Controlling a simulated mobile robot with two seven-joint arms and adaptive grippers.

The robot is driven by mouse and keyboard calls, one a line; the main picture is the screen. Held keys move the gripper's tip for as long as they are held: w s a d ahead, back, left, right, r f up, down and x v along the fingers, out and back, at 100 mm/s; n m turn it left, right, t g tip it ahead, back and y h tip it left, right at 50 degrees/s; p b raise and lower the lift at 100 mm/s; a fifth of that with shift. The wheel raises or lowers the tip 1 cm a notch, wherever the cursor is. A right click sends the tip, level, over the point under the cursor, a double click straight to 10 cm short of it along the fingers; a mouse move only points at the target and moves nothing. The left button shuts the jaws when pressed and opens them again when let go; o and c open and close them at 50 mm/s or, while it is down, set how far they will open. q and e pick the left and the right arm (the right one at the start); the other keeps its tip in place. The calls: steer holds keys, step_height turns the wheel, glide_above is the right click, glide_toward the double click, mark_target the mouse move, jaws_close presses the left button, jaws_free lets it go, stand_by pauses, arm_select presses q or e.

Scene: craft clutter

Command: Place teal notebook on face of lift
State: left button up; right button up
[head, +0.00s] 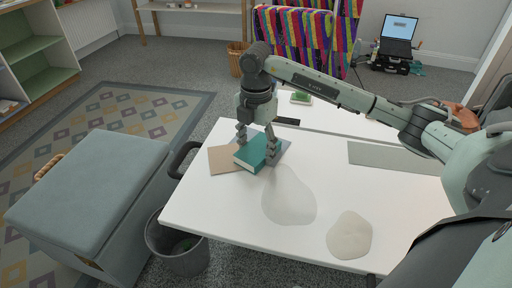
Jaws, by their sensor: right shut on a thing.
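The teal notebook (252,155) is a thick block with pale page edges, near the left end of the white table. My right gripper (257,145) reaches down over it and is shut on it, one finger on each side. The notebook is above or on a brown sheet (222,161) and a grey-blue sheet (284,147); I cannot tell whether it touches them. The fingers hide part of the notebook. Which surface is the lift's face is unclear; the white tabletop (215,205) lies beneath. My left gripper is not in view.
Two pale, flat blobs (350,235) lie at the table's front. A grey-green mat (385,156) lies to the right. A padded bench (95,180) and a grey bin (180,245) stand beside the table.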

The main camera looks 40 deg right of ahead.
mark_target(256, 150)
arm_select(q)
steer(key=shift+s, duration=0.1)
arm_select(e)
steer(key=shift+f, duration=0.15)
steer(key=o, duration=1.2)
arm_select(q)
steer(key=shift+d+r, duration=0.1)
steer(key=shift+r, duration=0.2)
arm_select(e)
steer(key=shift+o, duration=0.2)
steer(key=shift+r, duration=0.3)
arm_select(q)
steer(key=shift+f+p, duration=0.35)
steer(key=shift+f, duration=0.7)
arm_select(e)
step_height(256, 150, up, 12)
